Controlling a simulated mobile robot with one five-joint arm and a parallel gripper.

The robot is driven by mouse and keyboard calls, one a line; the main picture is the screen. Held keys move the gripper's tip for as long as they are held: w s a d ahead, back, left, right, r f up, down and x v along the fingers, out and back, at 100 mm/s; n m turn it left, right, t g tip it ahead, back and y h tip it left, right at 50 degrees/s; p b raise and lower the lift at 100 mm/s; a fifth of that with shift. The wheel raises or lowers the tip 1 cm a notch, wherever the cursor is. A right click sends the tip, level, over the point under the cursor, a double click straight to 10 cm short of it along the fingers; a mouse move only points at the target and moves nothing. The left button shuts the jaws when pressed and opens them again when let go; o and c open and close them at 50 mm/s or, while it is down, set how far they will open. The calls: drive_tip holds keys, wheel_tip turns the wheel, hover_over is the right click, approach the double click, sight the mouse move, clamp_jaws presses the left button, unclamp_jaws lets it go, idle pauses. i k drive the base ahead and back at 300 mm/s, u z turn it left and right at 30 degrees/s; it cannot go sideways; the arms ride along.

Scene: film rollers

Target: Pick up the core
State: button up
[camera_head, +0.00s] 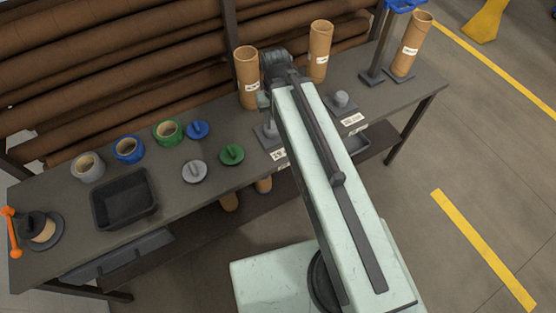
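Three brown cardboard cores with white labels stand upright on the grey table. The left core (246,82) is near the back edge, just left of my arm's end. The middle core (320,50) stands to the right of my arm's end, and the right core (411,46) stands near the table's right end. My gripper (265,95) is beside the left core, largely hidden by my own wrist and pale arm. I cannot tell whether its fingers touch or enclose that core.
Several brown rolls are stacked behind the table (230,190). Tape rolls, grey (88,167), blue (127,150) and green (168,132), stand left near flanged discs and a black tray (124,199).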

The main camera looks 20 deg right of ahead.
sight(419, 22)
drive_tip(key=u, duration=0.2)
drive_tip(key=k, duration=0.2)
drive_tip(key=z, duration=0.3)
drive_tip(key=i, duration=0.7)
drive_tip(key=u, duration=3.1)
